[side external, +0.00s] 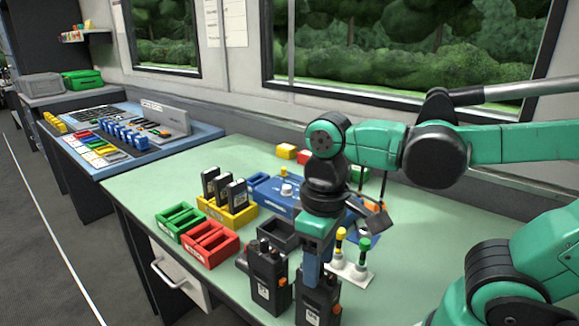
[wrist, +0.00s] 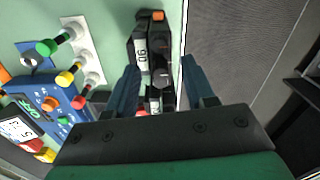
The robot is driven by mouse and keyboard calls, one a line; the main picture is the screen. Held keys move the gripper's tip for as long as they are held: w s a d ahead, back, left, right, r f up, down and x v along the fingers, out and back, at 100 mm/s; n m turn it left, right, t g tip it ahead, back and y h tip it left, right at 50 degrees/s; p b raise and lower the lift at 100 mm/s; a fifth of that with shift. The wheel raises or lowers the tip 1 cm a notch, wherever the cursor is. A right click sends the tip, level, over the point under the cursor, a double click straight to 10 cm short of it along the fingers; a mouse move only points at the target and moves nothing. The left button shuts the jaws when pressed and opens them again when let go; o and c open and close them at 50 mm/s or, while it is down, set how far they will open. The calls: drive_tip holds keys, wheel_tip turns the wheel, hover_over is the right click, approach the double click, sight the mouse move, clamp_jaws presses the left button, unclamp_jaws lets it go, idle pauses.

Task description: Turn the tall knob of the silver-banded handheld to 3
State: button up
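Two black handhelds stand at the front edge of the green table, a left one (side external: 268,282) and a right one (side external: 317,307), with pale labels and orange parts. I cannot make out a silver band on either. My gripper (side external: 312,280) points down over the right handheld, its blue fingers hiding part of its top. In the wrist view my gripper (wrist: 159,66) is open, with a finger on each side. A black handheld with a white label (wrist: 141,52) shows between and beyond the fingers. Its knobs and their settings are too small or hidden to read.
A white stand (side external: 348,271) with yellow and green tops is close behind my gripper. Red (side external: 210,243), green (side external: 180,224) and yellow (side external: 228,210) trays stand left; the yellow one holds several black handhelds. A blue box (side external: 275,192) is behind. The table's front right is clear.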

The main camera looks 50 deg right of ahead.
clamp_jaws()
drive_tip(key=shift+m, duration=0.3)
drive_tip(key=m, duration=0.3)
drive_tip(key=shift+m, duration=2)
drive_tip(key=shift+o, duration=0.7)
unclamp_jaws()
